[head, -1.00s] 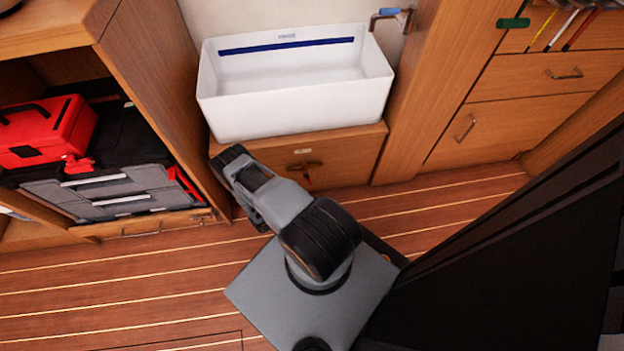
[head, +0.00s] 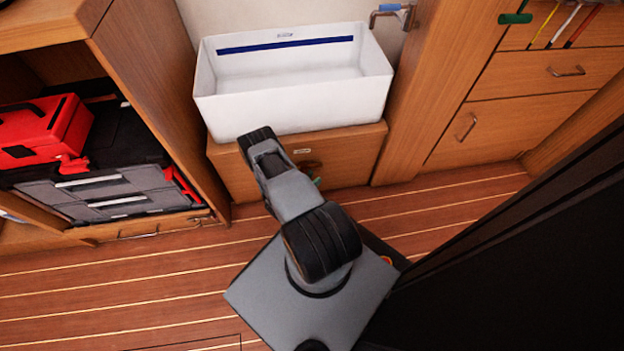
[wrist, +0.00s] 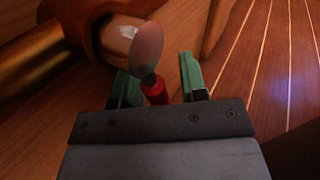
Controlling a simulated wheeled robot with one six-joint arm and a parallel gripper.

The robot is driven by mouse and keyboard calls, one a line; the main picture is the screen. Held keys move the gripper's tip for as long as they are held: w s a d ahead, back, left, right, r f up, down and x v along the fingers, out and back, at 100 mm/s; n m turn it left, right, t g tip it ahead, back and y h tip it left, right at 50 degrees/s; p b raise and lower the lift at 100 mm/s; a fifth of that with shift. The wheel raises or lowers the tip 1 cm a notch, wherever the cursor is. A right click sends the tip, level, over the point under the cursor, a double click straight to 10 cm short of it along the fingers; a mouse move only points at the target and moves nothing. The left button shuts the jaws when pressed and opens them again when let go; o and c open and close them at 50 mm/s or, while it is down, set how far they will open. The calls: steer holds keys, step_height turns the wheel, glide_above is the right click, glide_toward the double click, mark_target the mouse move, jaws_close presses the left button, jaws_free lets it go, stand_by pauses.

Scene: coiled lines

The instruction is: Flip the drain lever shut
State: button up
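The drain lever (wrist: 155,90) has a red grip and a dark stem in the wrist view. It points from the valve toward my gripper. The brass-coloured valve (wrist: 108,38), with a hex fitting and a rounded pale end, fills the upper left. My gripper (wrist: 158,72) is open, its two green fingers on either side of the red grip. The grip lies nearer the left finger, with a gap to the right one. I cannot tell whether either finger touches it. In the head view, my arm mostly hides the valve (head: 310,167), and the red grip does not show clearly.
A white sink (head: 290,108) sits on the wooden cabinet (head: 350,155) above the valve. A shelf with a red toolbox (head: 40,130) and a grey case (head: 110,190) stands at left. Wooden drawers (head: 540,75) are at right. The plank floor (head: 130,280) is clear.

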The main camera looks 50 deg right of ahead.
jaws_close()
stand_by(0.3)
steer(key=shift+w+a+f+m+t+y+p, duration=0.15)
steer(key=shift+w+a+m+y+p, duration=0.2)
steer(key=shift+y, duration=0.2)
steer(key=shift+w+a+f+m+t+y+p, duration=0.1)
steer(key=shift+w+a+m+t+y+p, duration=0.1)
steer(key=shift+m+y+p, duration=0.3)
steer(key=shift+o, duration=0.4)
jaws_free()
steer(key=p+v, duration=0.3)
steer(key=v, duration=1.1)
